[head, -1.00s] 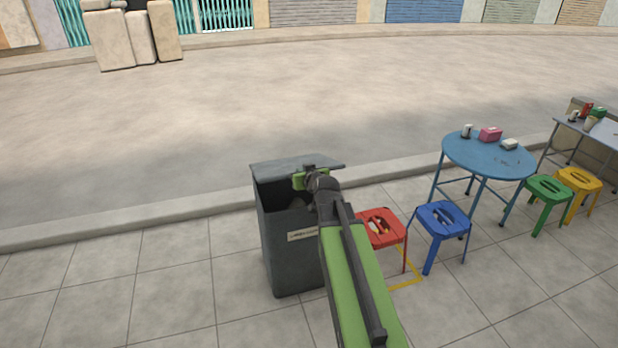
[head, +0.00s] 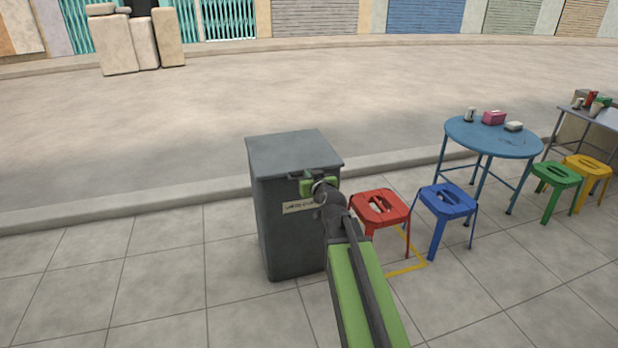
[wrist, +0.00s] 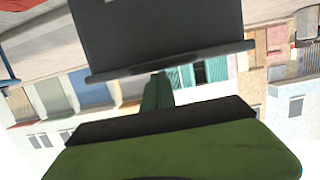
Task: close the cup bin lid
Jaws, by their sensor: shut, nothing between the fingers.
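The cup bin (head: 285,240) is a dark grey box standing on the pavement in the head view, with a pale label on its front. Its lid (head: 290,150) lies flat across the top, and no opening shows. My gripper (head: 312,178) is at the bin's upper front, near the lid's front edge; its tips are partly hidden by my wrist. In the wrist view the picture looks upside down, with the bin (wrist: 155,30) and its lid edge (wrist: 170,62) just beyond my shut, empty fingers (wrist: 158,90). I cannot tell whether they touch the lid.
A red stool (head: 380,207) and a blue stool (head: 446,203) stand right of the bin. A blue round table (head: 490,140), a green stool (head: 556,175) and a yellow stool (head: 588,168) are farther right. Paving to the left (head: 130,260) is clear.

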